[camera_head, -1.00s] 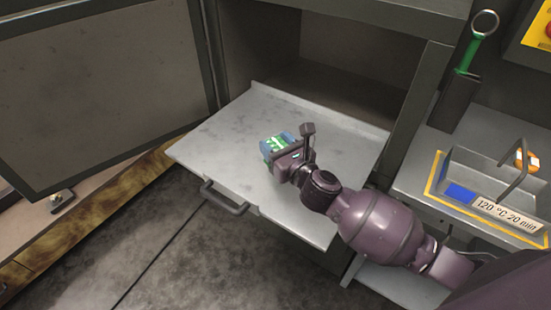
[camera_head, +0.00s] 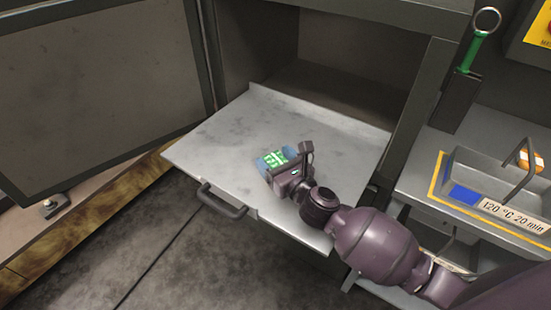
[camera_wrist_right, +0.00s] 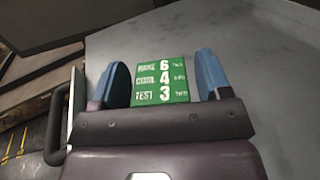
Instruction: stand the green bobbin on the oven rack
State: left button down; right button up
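The green bobbin (camera_head: 277,158) shows as a green face with white lettering and numbers. In the right wrist view the green face (camera_wrist_right: 161,81) sits between the two blue fingertips of my right gripper (camera_wrist_right: 163,80). In the head view my right gripper (camera_head: 279,159) reaches in from the lower right, its fingers on both sides of the green piece. The oven rack (camera_head: 220,140) is a flat grey pulled-out shelf beneath them. The bobbin's lower part is hidden, so I cannot tell whether it touches the rack. My left gripper is not in view.
The dark oven cavity (camera_head: 335,90) opens behind the rack. The oven door (camera_head: 95,90) stands open at left. A rack handle (camera_head: 222,202) is at the front. At right a metal tray (camera_head: 480,165) bears a 120 °C 20 min label. The rack's left and back are bare.

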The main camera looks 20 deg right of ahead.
jog(key=shift+r, duration=0.1)
jog(key=shift+s, duration=0.15)
jog(key=v, duration=1)
jog(key=shift+s+r, duration=0.1)
jog(key=shift+s, duration=0.3)
jog(key=shift+s+d, duration=0.2)
jog(key=shift+s, duration=0.3)
